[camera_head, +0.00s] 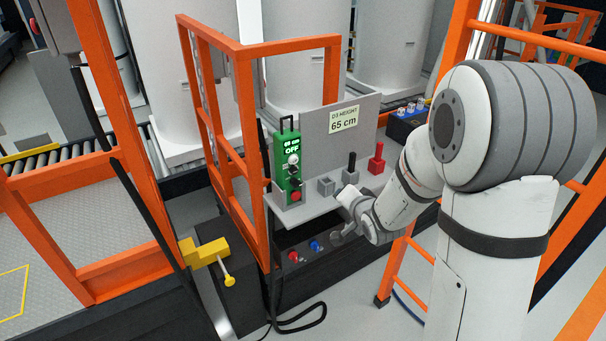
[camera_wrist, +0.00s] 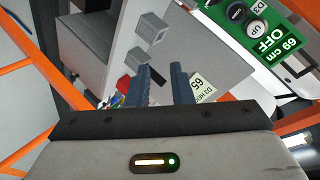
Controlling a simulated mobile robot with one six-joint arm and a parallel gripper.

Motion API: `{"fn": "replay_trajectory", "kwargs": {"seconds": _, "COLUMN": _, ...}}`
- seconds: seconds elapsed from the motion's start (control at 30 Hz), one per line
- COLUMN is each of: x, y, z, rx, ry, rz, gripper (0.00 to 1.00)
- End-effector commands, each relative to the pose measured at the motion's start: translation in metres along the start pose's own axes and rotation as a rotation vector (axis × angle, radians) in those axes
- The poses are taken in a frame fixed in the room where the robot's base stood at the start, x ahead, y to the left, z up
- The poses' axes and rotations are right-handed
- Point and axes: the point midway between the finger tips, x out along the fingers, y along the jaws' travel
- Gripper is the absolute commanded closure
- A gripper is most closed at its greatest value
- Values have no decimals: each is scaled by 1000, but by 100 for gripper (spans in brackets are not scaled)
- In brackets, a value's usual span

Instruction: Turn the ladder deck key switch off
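I cannot pick out a key switch for certain. A green pendant (camera_head: 289,170) reading OFF, with round buttons and a red one, stands at the left of a grey console shelf (camera_head: 318,204). The pendant also shows at the top right of the wrist view (camera_wrist: 262,37), reading 69 cm. On the shelf are a small grey box (camera_head: 326,186), a black upright handle (camera_head: 351,166) and a red handle (camera_head: 377,160). My gripper (camera_wrist: 161,78) has its two dark fingers apart with nothing visibly between them. In the head view my wrist is at the shelf's front edge and hides the fingers.
A sign (camera_head: 344,119) reads D3 HEIGHT 65 cm on the grey back panel. Below the shelf a dark panel carries red and blue buttons (camera_head: 315,246). Orange railings (camera_head: 256,150) stand at left; an orange ladder frame (camera_head: 455,50) is at right. A yellow handle (camera_head: 205,252) juts out lower left.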

Motion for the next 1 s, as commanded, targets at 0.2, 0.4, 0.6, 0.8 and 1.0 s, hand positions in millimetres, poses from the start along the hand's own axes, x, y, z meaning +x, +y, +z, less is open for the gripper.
{"fn": "replay_trajectory", "kwargs": {"seconds": 0.2, "x": 38, "y": -19, "z": 38, "rx": 315, "ry": -43, "rz": -311, "gripper": 80}}
{"fn": "replay_trajectory", "kwargs": {"seconds": 0.4, "x": 42, "y": -27, "z": 61, "rx": 527, "ry": -109, "rz": -496, "gripper": 80}}
{"fn": "replay_trajectory", "kwargs": {"seconds": 0.6, "x": 46, "y": -33, "z": 66, "rx": 593, "ry": -133, "rz": -554, "gripper": 80}}
{"fn": "replay_trajectory", "kwargs": {"seconds": 0.8, "x": 71, "y": -51, "z": 64, "rx": 592, "ry": -133, "rz": -556, "gripper": 80}}
{"fn": "replay_trajectory", "kwargs": {"seconds": 1.0, "x": 96, "y": -65, "z": 63, "rx": 592, "ry": -132, "rz": -554, "gripper": 80}}
